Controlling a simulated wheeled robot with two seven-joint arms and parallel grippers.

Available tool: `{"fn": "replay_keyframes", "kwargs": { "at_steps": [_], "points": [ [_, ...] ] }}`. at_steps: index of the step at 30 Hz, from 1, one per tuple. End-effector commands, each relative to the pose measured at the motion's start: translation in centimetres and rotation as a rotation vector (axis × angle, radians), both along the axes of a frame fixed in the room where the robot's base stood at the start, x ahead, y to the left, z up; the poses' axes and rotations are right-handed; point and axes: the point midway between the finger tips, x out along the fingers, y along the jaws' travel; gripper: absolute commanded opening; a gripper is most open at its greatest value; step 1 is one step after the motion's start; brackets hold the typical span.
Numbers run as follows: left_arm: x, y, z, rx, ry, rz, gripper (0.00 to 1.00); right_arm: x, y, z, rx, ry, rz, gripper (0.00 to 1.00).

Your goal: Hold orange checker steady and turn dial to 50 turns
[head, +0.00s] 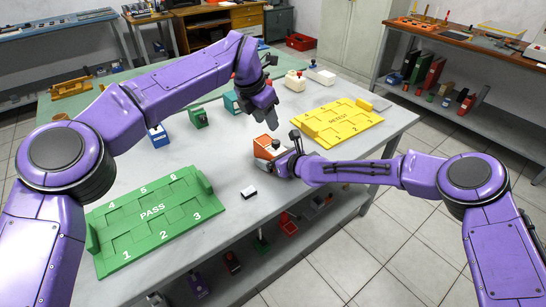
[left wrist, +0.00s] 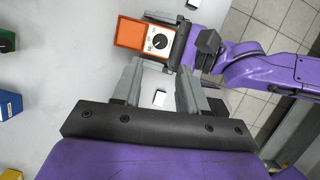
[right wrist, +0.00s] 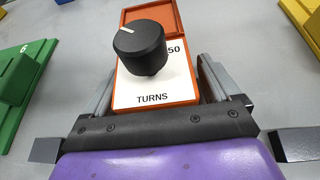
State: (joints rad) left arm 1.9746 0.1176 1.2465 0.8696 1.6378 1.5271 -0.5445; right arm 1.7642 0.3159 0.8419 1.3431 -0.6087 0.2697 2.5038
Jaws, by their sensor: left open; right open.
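The orange checker (head: 265,149) stands near the front edge of the grey table. In the right wrist view the checker (right wrist: 183,90) has a white face marked "50" and "TURNS" and a black dial (right wrist: 140,47). The dial's white line points up and left, away from the "50" at its right. My right gripper (right wrist: 155,90) is open, its fingers on either side of the checker's lower part; contact cannot be told. My left gripper (head: 263,101) is open and empty above the table behind the checker; the checker also shows ahead of its fingers in the left wrist view (left wrist: 130,33).
A green PASS tray (head: 150,218) lies at left and a yellow RETEST tray (head: 343,120) at right. A small white and black block (head: 249,192) lies near the front edge. Blue (head: 158,136), green (head: 198,117) and teal (head: 231,103) devices stand behind.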

Motion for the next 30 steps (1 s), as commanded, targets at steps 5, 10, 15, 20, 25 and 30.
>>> {"fn": "replay_keyframes", "kwargs": {
  "at_steps": [5,10,15,20,25,30],
  "points": [
    [0.0,0.0,0.0,0.000,0.000,0.000,0.43,0.0,0.0,0.0,0.000,0.000,0.000,0.41],
    [0.3,0.2,-0.2,-0.002,-0.008,0.007,0.53,0.0,0.0,0.0,-0.001,-0.001,0.000,0.26],
    [4.3,3.2,-3.1,-0.028,-0.164,0.102,0.53,0.0,0.0,0.0,-0.001,-0.001,-0.001,0.26],
    [9.3,7.2,-6.3,-0.156,-0.445,0.203,0.53,0.0,0.0,0.0,0.000,-0.001,0.000,0.26],
    [10.4,9.2,-7.9,-0.401,-0.689,0.183,0.53,0.0,0.0,0.0,-0.001,-0.001,0.000,0.26],
    [6.5,9.5,-9.0,-0.696,-0.795,0.031,0.53,0.0,-0.1,0.0,-0.001,-0.001,0.000,0.26]
  ]
}}
